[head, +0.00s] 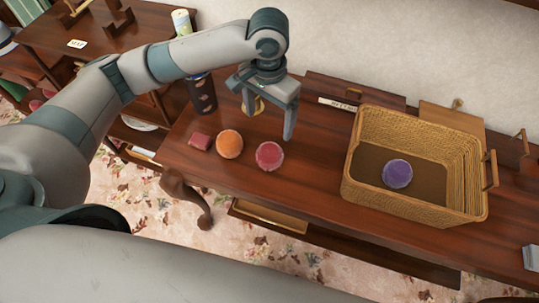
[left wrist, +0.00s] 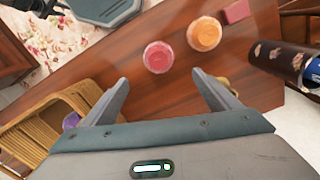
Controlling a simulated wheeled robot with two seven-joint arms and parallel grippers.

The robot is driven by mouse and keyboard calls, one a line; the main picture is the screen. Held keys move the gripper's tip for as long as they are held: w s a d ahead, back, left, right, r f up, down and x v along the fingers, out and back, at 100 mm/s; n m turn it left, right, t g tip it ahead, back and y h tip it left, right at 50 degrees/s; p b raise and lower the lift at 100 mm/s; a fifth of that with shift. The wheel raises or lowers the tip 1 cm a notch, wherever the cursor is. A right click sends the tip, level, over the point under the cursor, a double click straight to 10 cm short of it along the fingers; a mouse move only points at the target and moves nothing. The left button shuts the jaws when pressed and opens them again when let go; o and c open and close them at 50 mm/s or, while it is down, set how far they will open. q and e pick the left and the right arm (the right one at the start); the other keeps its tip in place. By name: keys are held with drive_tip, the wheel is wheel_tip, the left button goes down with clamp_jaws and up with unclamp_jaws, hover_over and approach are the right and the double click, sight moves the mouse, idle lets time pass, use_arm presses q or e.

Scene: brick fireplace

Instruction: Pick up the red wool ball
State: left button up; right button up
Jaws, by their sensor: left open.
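The red wool ball (head: 269,156) rests on the dark wooden table, just right of an orange ball. It also shows in the left wrist view (left wrist: 158,57), beyond my fingertips. My left gripper (head: 270,119) is open and empty, above the table and behind the red ball in the head view. Its two fingers (left wrist: 158,78) are spread wide in the left wrist view, with the red ball ahead of the gap between them and apart from them. My right gripper is not in view.
The orange ball (head: 229,144) and a small red block (head: 200,141) lie left of the red ball. A wicker basket (head: 365,190) holding a purple ball (head: 397,174) stands to the right. A dark patterned cylinder (head: 202,95) stands behind left. Bare wood (head: 310,180) lies between red ball and basket.

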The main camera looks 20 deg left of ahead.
sight(270, 150)
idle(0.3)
use_arm(q)
wheel_tip(270, 150, down, 12)
drive_tip(key=p, duration=0.3)
drive_tip(key=shift+f, duration=0.15)
idle(0.4)
drive_tip(key=shift+s+f+p, duration=0.1)
drive_tip(key=shift+f+p, duration=0.4)
wheel_tip(270, 150, down, 3)
drive_tip(key=shift+s+d+f+p, duration=0.1)
drive_tip(key=shift+d+p, duration=0.05)
drive_tip(key=shift+p, duration=0.5)
drive_tip(key=shift+f, duration=0.5)
